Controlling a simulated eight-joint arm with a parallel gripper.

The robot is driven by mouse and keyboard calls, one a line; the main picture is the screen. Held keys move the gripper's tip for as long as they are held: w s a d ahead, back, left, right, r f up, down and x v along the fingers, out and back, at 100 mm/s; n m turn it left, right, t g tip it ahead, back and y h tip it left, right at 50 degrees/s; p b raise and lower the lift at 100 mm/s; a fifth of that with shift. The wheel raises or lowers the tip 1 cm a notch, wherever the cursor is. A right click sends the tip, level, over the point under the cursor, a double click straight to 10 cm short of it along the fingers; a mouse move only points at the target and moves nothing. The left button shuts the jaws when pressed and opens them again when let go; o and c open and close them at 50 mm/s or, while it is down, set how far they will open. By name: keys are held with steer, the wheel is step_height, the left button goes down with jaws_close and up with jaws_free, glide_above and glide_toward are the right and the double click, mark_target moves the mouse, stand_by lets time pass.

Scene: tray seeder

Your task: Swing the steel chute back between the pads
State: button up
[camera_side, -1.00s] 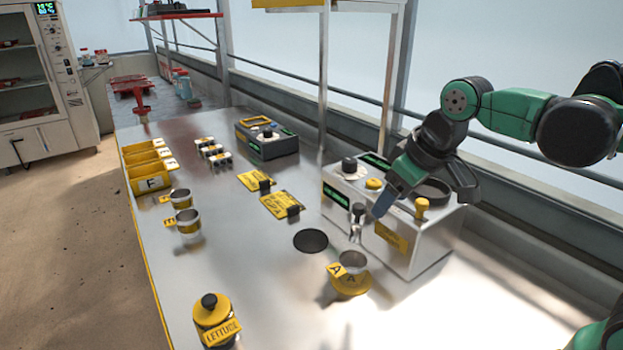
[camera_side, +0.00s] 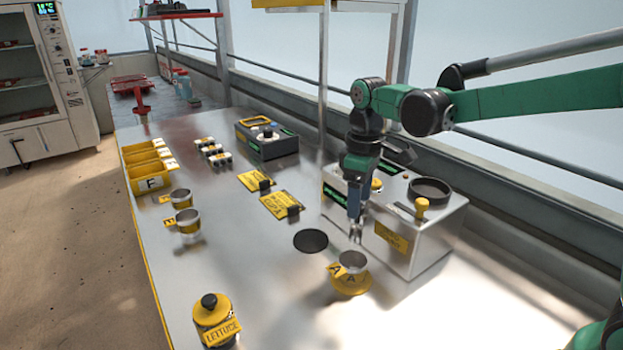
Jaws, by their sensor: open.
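The steel chute (camera_side: 356,238) shows as a small metal spout at the front of the silver seeder box (camera_side: 407,247), just above the steel cup marked A (camera_side: 352,262). My gripper (camera_side: 355,212) points down at the chute, its jaws open around or just in front of the chute's upper part. The black knob at the chute's top is hidden behind my gripper. I cannot tell whether the jaws touch the chute. The pads cannot be made out.
Cup A stands on a yellow round base (camera_side: 350,284). A black disc (camera_side: 311,241) lies to its left. A yellow-topped knob (camera_side: 422,205) and a dark round bowl (camera_side: 430,189) are on the box. A lettuce jar (camera_side: 213,318) stands at front left; the bench between is clear.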

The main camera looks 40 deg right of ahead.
steer(key=shift+f, duration=0.35)
jaws_close()
stand_by(1.2)
